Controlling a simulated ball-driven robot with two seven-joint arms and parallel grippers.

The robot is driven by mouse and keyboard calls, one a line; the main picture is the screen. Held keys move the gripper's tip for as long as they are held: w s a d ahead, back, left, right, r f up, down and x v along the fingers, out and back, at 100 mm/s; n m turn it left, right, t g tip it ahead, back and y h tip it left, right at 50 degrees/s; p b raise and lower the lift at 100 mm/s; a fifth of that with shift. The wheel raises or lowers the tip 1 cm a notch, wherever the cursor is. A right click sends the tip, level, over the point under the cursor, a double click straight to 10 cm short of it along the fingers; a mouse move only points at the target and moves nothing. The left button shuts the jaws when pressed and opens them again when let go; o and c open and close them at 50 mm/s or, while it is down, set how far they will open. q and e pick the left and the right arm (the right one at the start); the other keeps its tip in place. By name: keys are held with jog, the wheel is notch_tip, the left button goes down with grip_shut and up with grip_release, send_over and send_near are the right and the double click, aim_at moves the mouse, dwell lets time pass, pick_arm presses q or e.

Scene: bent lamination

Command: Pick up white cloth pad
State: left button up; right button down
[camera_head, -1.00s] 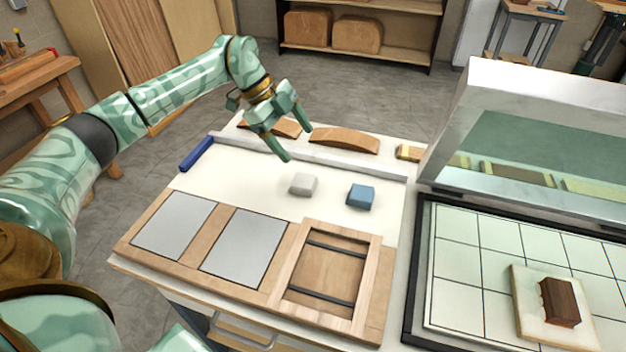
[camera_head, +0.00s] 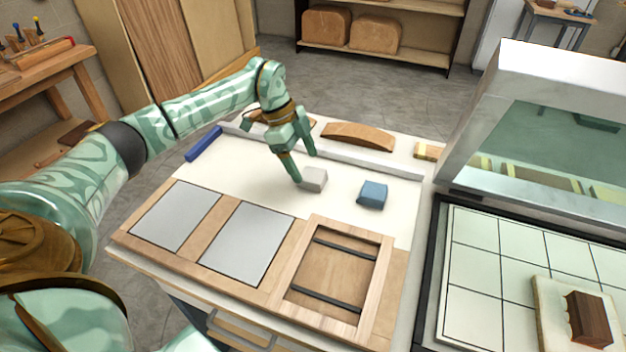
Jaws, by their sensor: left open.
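The white cloth pad (camera_head: 314,180) is a small pale block lying on the white part of the worktable, left of a blue pad (camera_head: 373,194). My left gripper (camera_head: 305,168) is open and points down at the white pad. One finger comes down at the pad's left side and the other is above and behind its far edge. I cannot tell whether either finger touches it. The pad's left edge is partly hidden by the finger. My right gripper is not in view.
Two grey sheets (camera_head: 243,243) and a wooden frame with dark bars (camera_head: 336,272) lie at the table's front. A pale rail (camera_head: 370,165) and curved wooden pieces (camera_head: 358,136) are behind. A blue bar (camera_head: 203,144) lies at left. A hooded tiled station (camera_head: 482,262) stands right.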

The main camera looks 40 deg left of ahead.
aim_at(312, 173)
pick_arm(q)
jog(key=x, duration=0.2)
jog(key=b+x, duration=0.1)
jog(key=x, duration=0.1)
jog(key=shift+w, duration=0.25)
jog(key=shift+s+r, duration=0.1)
jog(key=shift+r, duration=0.1)
jog(key=c, duration=1.1)
jog(key=shift+o, duration=0.2)
